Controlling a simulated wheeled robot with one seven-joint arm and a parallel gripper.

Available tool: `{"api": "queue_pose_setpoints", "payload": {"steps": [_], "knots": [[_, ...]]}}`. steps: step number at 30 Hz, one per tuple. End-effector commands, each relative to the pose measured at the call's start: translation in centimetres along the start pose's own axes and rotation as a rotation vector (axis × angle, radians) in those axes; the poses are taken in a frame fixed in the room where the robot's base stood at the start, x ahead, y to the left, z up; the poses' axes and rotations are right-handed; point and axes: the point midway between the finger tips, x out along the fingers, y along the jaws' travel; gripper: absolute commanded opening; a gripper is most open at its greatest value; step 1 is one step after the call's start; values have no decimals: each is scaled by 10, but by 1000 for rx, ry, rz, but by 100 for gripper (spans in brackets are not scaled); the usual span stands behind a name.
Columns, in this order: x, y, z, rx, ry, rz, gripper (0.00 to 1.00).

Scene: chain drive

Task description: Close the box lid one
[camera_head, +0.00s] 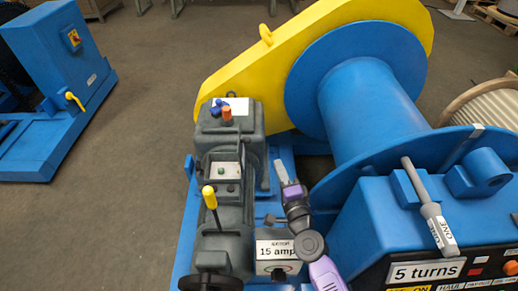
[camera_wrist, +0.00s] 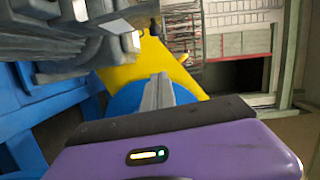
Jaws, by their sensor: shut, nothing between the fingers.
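A dark grey box (camera_head: 222,184) sits on the grey machine left of centre in the head view. A pale panel with a green button shows inside its frame, so it looks open. I cannot make out for sure which part is its lid. My gripper (camera_head: 282,172) is shut and empty, to the right of the box and apart from it, above the blue base. In the wrist view its closed grey fingers (camera_wrist: 158,91) point away, in front of the blue and yellow parts. Grey machine parts (camera_wrist: 95,45) show at the upper left there; I cannot tell whether the box is among them.
A yellow-topped lever (camera_head: 210,200) stands in front of the box. Orange and blue knobs (camera_head: 226,113) are behind it. A big blue drum (camera_head: 365,110) with a yellow guard (camera_head: 235,78) fills the right. A grey handle marked "ONE" (camera_head: 428,205) leans there. Open floor (camera_head: 120,210) lies left.

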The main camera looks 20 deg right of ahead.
Motion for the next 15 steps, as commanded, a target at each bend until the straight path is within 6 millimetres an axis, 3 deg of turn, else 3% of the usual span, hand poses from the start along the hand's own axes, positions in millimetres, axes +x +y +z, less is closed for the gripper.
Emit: {"api": "queue_pose_setpoints", "payload": {"steps": [8,15], "knots": [[31,-2,1,16,-1,-4,0],[77,-1,1,15,-1,-5,0]]}}
